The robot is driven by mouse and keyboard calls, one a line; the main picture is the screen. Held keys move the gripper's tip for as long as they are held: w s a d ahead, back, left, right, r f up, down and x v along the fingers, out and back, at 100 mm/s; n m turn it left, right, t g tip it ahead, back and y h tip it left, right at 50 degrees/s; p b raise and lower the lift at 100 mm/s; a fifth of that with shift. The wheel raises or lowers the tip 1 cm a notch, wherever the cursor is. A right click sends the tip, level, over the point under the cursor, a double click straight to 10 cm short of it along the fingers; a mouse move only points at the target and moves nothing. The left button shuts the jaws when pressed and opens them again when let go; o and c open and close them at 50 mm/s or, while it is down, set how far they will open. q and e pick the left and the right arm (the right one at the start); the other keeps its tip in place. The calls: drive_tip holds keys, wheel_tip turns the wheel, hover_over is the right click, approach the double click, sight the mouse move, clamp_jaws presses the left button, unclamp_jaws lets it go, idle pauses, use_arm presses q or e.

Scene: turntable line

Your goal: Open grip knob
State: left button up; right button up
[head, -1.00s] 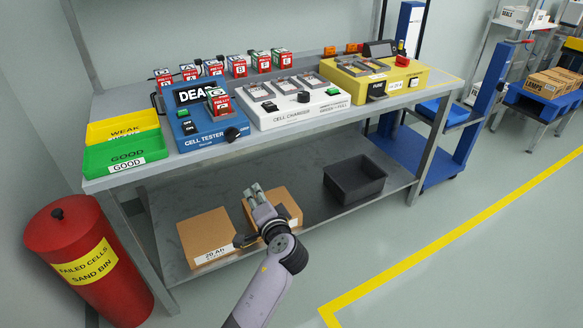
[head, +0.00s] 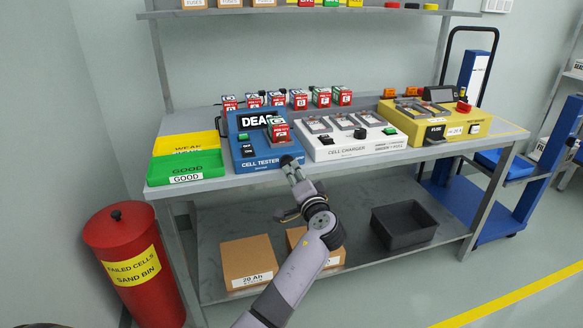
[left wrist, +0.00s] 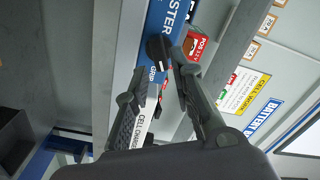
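The blue cell tester (head: 252,150) stands on the bench with a display reading DEAD and a red-and-white cell (head: 279,130) seated in it. Its black grip knob (head: 286,159) is on the front right corner, partly hidden by my left fingertips in the head view. The knob (left wrist: 155,47) shows in the left wrist view beside a GRIP label, with a white mark on it. My left gripper (head: 291,168) is at the knob. In the left wrist view the fingers (left wrist: 158,66) are apart, with the knob just beyond and between their tips; contact is unclear. My right gripper is not in view.
A green GOOD tray (head: 188,167) and yellow WEAK tray (head: 188,142) are at the left. The white cell charger (head: 346,140) is close on the right, then a yellow machine (head: 412,121). Several cells stand behind. The lower shelf holds boxes and a dark bin (head: 404,226).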

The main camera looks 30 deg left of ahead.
sight(290, 165)
use_arm(q)
drive_tip(key=shift+x, duration=2.25)
clamp_jaws()
